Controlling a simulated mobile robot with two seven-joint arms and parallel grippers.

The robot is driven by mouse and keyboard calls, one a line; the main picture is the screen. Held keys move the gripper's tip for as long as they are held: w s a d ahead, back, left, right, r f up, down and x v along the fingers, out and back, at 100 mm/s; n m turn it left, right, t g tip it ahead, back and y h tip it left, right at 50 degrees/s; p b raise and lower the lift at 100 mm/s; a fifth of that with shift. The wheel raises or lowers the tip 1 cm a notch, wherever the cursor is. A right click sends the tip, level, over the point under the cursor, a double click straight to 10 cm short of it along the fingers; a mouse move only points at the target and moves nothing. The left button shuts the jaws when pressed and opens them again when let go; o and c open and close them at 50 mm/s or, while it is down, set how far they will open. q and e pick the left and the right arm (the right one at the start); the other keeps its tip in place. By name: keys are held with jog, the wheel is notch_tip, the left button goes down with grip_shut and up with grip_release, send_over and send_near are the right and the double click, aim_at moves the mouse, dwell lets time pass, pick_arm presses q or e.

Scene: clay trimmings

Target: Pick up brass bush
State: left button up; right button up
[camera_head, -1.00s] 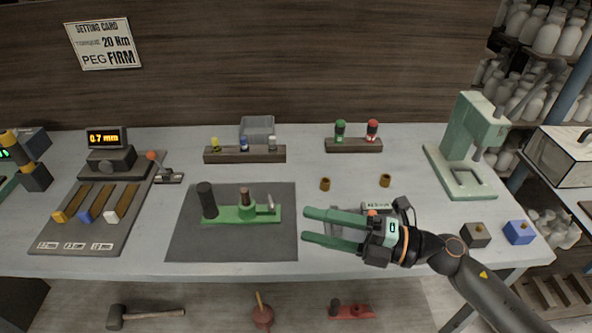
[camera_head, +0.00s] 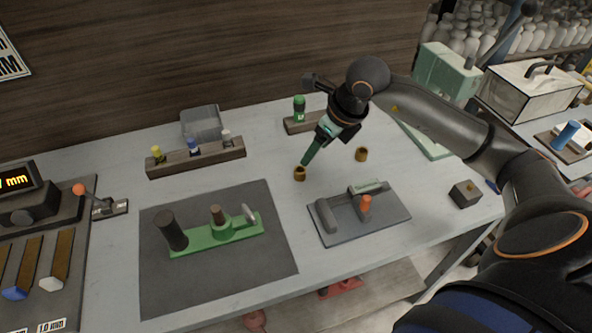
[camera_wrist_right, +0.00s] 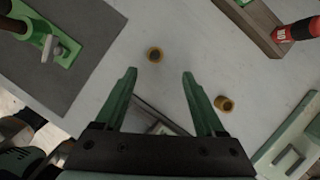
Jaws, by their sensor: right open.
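Two small brass bushes stand on the grey bench. The left one (camera_head: 299,174) is just below the fingertips of my right gripper (camera_head: 306,160) in the head view. The right one (camera_head: 361,154) stands a little farther right. In the wrist view the first bush (camera_wrist_right: 155,55) lies ahead of and between the open green fingers of the right gripper (camera_wrist_right: 159,75). The other bush (camera_wrist_right: 223,103) is just outside the right finger. The right gripper is open, empty and pointing down. My left gripper is not in view.
A dark mat (camera_head: 156,291) carries a green fixture (camera_head: 222,233) at the left. A grey tray (camera_head: 393,226) with an orange-topped part is in front of the bushes. A rack (camera_head: 197,157) with several coloured pegs stands behind. A dark block (camera_head: 464,194) sits at the right.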

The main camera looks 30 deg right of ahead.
aim_at(303, 179)
jog(key=x, duration=0.3)
jog(key=shift+a+f, duration=0.1)
jog(key=x, duration=0.2)
jog(key=p+x, duration=0.1)
jog(key=x, duration=0.1)
jog(key=shift+s+a+f, duration=0.1)
jog(key=shift+s+a, duration=0.05)
jog(key=shift+a, duration=0.25)
jog(key=shift+w+f, duration=0.25)
jog(key=shift+f, duration=0.3)
grip_shut()
jog(key=shift+r, duration=0.1)
